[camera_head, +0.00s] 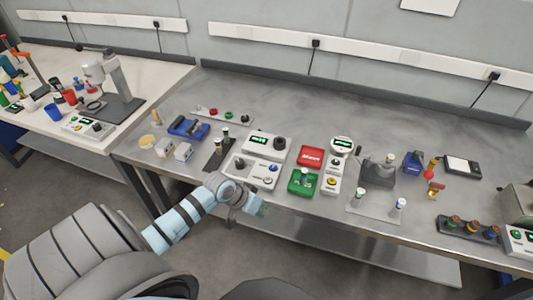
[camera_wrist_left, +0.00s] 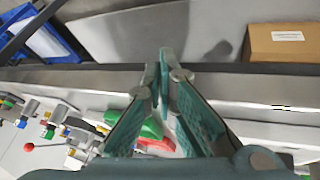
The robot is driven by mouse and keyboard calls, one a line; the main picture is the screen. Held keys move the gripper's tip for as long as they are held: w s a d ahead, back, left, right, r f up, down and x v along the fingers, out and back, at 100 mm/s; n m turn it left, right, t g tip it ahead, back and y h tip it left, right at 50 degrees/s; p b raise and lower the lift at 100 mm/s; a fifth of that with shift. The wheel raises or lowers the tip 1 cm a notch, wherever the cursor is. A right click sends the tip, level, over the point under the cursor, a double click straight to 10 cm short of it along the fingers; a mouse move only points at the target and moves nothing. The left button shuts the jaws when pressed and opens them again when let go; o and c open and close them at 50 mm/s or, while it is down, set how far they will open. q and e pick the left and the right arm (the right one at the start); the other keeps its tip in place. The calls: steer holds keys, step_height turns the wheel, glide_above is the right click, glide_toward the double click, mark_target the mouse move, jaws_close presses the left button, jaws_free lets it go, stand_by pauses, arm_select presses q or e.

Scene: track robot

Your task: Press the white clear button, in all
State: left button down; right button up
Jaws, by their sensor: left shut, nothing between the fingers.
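My left gripper (camera_head: 262,211) is shut and empty at the front edge of the grey bench, in front of the white control box (camera_head: 240,174). In the left wrist view its teal fingers (camera_wrist_left: 164,58) come together at the tips, with the bench edge behind them. The white box has a dark knob and small coloured buttons on top. A white box with a green display (camera_head: 256,142) stands behind it. I cannot tell from the frames which button is the white clear one. My right gripper is not in view.
A red box (camera_head: 310,157) and a green box (camera_head: 301,182) stand right of the control box. A white unit with a yellow button (camera_head: 332,185) is beside them. A blue tool (camera_head: 188,128) lies left. A cardboard box (camera_wrist_left: 287,42) shows in the left wrist view.

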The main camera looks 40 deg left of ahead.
arm_select(q)
steer(key=w+a+r+n+t+h, duration=0.1)
steer(key=w+a+r, duration=0.2)
steer(key=r, duration=0.4)
steer(key=w+a+r+n+t+h, duration=0.1)
steer(key=w+a+r, duration=0.2)
steer(key=w+r, duration=0.3)
step_height(320, 180, up, 3)
steer(key=shift+w+f+t, duration=0.2)
steer(key=shift+w+t, duration=0.05)
steer(key=shift+t, duration=0.05)
steer(key=shift+f, duration=0.1)
steer(key=b, duration=0.8)
glide_above(266, 177)
step_height(266, 177, down, 7)
steer(key=shift+f, duration=0.1)
steer(key=shift+f+b, duration=0.4)
steer(key=shift+f, duration=0.4)
steer(key=shift+f, duration=0.4)
